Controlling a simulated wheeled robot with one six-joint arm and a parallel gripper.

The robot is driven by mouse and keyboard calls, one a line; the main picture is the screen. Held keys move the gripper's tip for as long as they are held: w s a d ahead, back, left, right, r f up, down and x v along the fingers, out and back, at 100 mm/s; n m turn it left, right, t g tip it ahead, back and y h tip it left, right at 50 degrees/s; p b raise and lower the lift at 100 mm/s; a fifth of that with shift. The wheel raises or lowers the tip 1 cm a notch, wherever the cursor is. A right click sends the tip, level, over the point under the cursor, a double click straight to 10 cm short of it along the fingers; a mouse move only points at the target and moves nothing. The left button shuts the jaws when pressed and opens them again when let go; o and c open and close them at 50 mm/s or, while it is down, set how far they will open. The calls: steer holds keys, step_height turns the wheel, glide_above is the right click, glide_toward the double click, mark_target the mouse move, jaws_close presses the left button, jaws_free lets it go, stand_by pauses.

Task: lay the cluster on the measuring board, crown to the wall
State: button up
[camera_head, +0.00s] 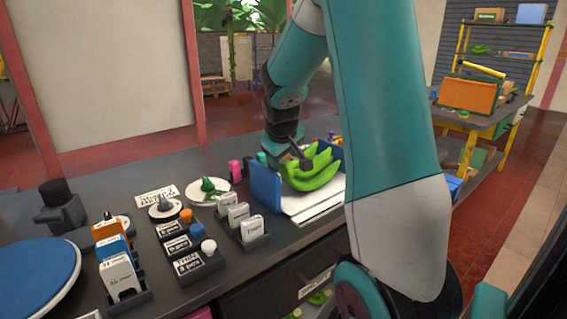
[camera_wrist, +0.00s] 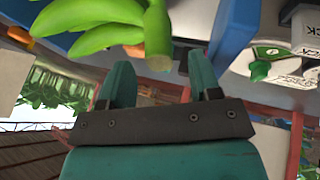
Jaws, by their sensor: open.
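The cluster (camera_head: 316,178) is a bunch of green bananas. In the head view it lies on or just over the white measuring board (camera_head: 305,207), right of the board's upright blue wall (camera_head: 266,187). Whether the crown touches the wall cannot be told. My gripper (camera_head: 303,160) is at the cluster's upper left side. In the wrist view my gripper (camera_wrist: 160,70) is open, with its two teal fingers apart. The cut crown end (camera_wrist: 158,62) shows between the fingertips, with the fruit (camera_wrist: 105,35) beyond and the blue wall (camera_wrist: 232,30) to the right.
A pink item (camera_head: 235,170) stands behind the wall.

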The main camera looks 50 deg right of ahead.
steer(key=v, duration=0.8)
steer(key=s+a+f+n+y, duration=0.1)
steer(key=a+n+y, duration=0.35)
steer(key=a, duration=1.45)
steer(key=s+a+n+g+y, duration=0.3)
steer(key=s+a+n+y, duration=0.1)
steer(key=s+a, duration=1.2)
steer(key=shift+a+f+g, duration=0.3)
steer(key=shift+a+f, duration=0.1)
steer(key=shift+a, duration=0.55)
